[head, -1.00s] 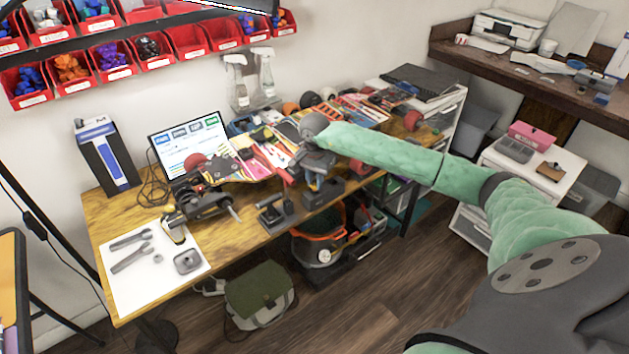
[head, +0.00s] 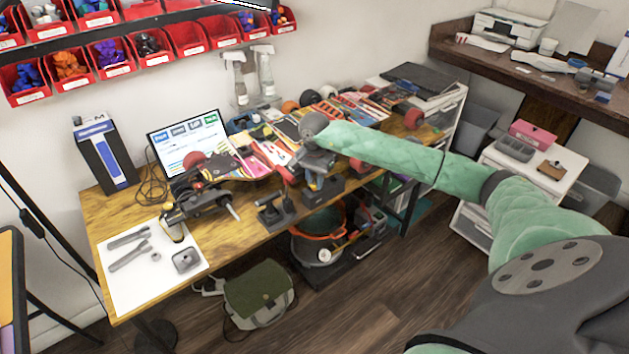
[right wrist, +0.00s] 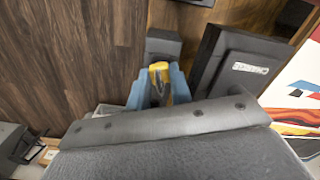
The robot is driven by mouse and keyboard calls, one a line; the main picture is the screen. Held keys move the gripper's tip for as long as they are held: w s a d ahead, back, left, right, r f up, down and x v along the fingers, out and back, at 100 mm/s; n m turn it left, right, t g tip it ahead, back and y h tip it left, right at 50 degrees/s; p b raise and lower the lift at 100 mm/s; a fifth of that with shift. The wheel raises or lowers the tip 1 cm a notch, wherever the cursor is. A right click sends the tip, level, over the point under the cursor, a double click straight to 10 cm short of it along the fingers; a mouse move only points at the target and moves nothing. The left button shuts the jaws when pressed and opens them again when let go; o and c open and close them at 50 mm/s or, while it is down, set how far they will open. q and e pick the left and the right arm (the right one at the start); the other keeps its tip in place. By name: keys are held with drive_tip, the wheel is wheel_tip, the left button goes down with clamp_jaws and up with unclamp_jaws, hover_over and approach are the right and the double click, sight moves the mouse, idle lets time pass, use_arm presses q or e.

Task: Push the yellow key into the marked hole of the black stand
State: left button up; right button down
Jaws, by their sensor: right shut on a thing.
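My right gripper (head: 318,186) is at the front edge of the wooden workbench, pointing down over a dark block. In the right wrist view its blue fingers (right wrist: 160,92) are shut on the yellow key (right wrist: 158,74), which shows between them. The black stand (right wrist: 165,42) appears just beyond the fingertips in that view; in the head view a black block (head: 328,195) shows under the gripper. I cannot tell whether the key touches the stand, and the marked hole is hidden. My left gripper is not in view.
A dark box labelled CHARGE (right wrist: 240,66) stands close beside the fingers. A small black holder (head: 275,212) is left of the gripper on the bench. Open floor (head: 350,300) is in front.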

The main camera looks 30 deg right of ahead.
drive_tip(key=shift+f+b, duration=0.1)
drive_tip(key=shift+b, duration=0.4)
idle(0.7)
drive_tip(key=shift+f+b, duration=0.45)
drive_tip(key=shift+f, duration=0.05)
idle(0.8)
drive_tip(key=c, duration=1.2)
unclamp_jaws()
drive_tip(key=shift+r, duration=0.1)
drive_tip(key=shift+s+d, duration=0.1)
drive_tip(key=shift+r, duration=0.1)
drive_tip(key=shift+w, duration=0.2)
drive_tip(key=shift+c, duration=1.4)
